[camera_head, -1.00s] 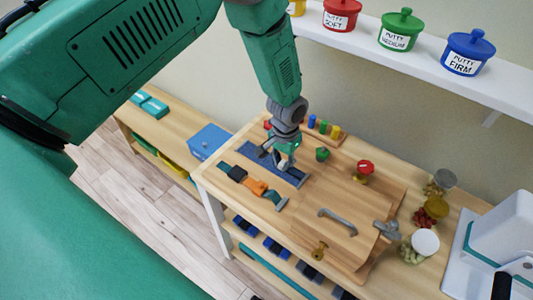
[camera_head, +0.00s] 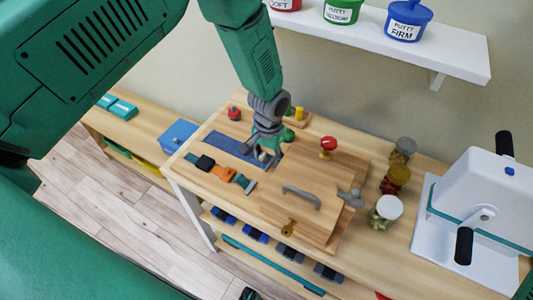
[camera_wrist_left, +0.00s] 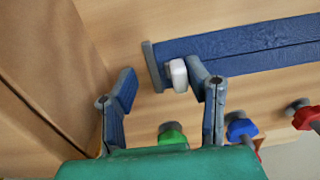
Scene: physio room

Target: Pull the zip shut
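The zip is a dark blue strip (camera_head: 228,146) lying flat on the wooden activity board. It also shows in the wrist view (camera_wrist_left: 255,50), with a grey-blue end bar (camera_wrist_left: 152,67). A small white zip pull (camera_wrist_left: 178,75) sits close to that end. My left gripper (camera_head: 266,152) is low over the right end of the strip and hides part of it. In the wrist view its two fingers (camera_wrist_left: 160,76) are apart. The pull is between them, close against the right finger; I cannot tell whether they touch. My right gripper is not in view.
A strap with an orange part (camera_head: 223,173) lies in front of the zip. A red knob (camera_head: 328,143), a grey handle (camera_head: 301,194) and a brass latch (camera_head: 288,228) stand to the right. Jars (camera_head: 386,208) and a white machine (camera_head: 480,195) are farther right. A shelf (camera_head: 440,55) hangs above.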

